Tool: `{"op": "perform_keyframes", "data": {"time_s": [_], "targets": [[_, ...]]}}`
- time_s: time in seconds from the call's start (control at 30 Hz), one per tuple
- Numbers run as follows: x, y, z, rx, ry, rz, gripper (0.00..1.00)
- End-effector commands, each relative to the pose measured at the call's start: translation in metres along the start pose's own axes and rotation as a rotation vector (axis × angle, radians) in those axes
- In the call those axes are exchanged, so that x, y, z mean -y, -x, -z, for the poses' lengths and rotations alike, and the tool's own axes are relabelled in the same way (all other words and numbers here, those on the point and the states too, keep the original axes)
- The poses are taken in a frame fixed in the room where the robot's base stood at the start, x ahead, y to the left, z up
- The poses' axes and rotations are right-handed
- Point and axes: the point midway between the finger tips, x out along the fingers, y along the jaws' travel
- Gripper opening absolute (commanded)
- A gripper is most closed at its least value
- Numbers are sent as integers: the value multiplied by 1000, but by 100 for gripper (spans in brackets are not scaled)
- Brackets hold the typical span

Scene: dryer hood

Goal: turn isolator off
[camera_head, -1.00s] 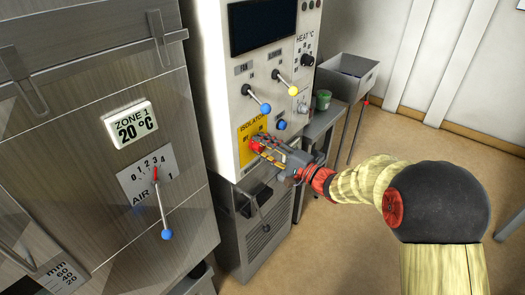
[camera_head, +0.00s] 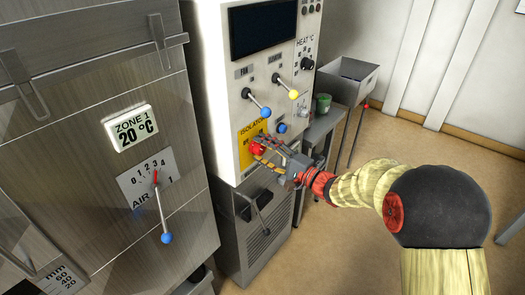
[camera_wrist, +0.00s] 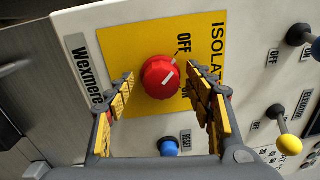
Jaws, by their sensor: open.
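The isolator is a red round knob (camera_wrist: 160,77) on a yellow plate (camera_wrist: 120,48) with OFF lettering. In the wrist view the white mark on the knob is slanted, and the lower lettering is partly hidden by a finger. My gripper (camera_wrist: 161,72) is open, with one finger on each side of the knob and gaps between them and it. In the head view the knob (camera_head: 257,148) shows at the tips of my gripper (camera_head: 267,149); the depth between them is hard to tell.
A blue button (camera_wrist: 169,147) marked RESET is close to my fingers. Levers with a blue ball (camera_head: 265,112) and a yellow ball (camera_head: 293,93) stick out above. The oven front (camera_head: 110,160) stands at left, and a metal sink (camera_head: 347,80) at right.

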Motion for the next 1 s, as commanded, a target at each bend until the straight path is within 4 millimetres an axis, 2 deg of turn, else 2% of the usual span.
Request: {"op": "perform_keyframes", "data": {"time_s": [0.13, 0.23, 0.5, 0.7, 0.83, 1.0], "targets": [[0, 6, 1, -2, 0, 0, 53], [0, 19, 1, -3, 0, -1, 53], [0, 74, 2, -5, 0, 0, 53], [0, 106, 1, -3, -1, 0, 53], [0, 116, 0, -1, 0, -1, 53], [0, 120, 0, 0, 0, 0, 53]]}}
